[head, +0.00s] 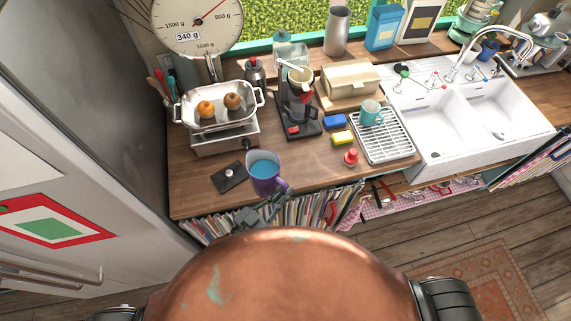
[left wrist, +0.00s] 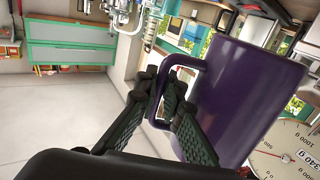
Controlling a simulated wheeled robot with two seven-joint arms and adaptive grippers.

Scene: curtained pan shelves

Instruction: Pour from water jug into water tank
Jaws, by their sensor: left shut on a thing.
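The purple water jug (head: 264,184) holds blue water and looks upright at the front of the wooden counter. I cannot tell if its base touches the counter. My left gripper (head: 277,203) is shut on its handle, at the near side. In the left wrist view the jug (left wrist: 245,95) fills the right side, with its handle between the fingers of the gripper (left wrist: 178,98). A black coffee machine (head: 297,118) stands behind the jug, with a clear container (head: 288,50) behind it. I cannot tell for sure which part is the water tank. My right gripper is not in view.
A scale with a metal pan (head: 218,112) of fruit stands left of the coffee machine. A small black mat (head: 230,177) lies left of the jug. A red-topped item (head: 351,157), sponges (head: 343,138) and a dish rack (head: 388,148) are to the right. Bare counter lies between.

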